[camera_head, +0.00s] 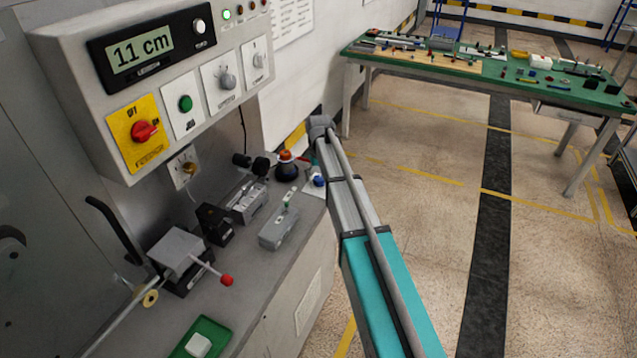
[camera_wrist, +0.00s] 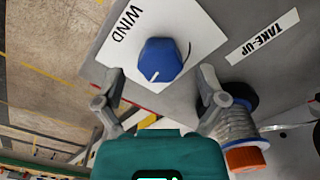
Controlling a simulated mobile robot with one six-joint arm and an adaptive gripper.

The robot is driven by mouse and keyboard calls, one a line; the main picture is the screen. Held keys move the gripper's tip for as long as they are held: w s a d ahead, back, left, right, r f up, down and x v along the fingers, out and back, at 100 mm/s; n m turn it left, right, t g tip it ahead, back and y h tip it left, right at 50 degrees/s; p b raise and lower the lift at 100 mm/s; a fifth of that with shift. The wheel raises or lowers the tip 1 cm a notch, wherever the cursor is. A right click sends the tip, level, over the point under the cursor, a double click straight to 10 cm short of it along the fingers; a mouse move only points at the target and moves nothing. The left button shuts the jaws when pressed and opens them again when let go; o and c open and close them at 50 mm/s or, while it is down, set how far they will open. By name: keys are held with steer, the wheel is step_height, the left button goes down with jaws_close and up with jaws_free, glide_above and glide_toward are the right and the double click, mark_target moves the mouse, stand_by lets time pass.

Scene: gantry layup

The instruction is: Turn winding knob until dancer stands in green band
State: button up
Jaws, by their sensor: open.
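The winding knob (camera_wrist: 160,60) is blue with a white pointer line toward its lower left in the wrist view. It sits on a white plate marked WIND (camera_wrist: 190,25). My gripper (camera_wrist: 161,76) is open, one finger to each side below the knob, with a gap and no visible contact. In the head view the small blue knob (camera_head: 319,181) shows at the bench's right end, beside my arm; my gripper is not clearly visible there. A grey block with a small green-marked upright (camera_head: 289,197) stands left of the knob; I cannot tell whether this is the dancer.
A take-up spool (camera_wrist: 238,125) with an orange end stands right of the knob, close to my right finger. A red-tipped lever (camera_head: 226,280) and a green tray (camera_head: 183,348) are nearer. Open floor lies right of the bench.

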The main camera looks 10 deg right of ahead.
steer(key=shift+f+b, duration=0.3)
steer(key=shift+f, duration=0.25)
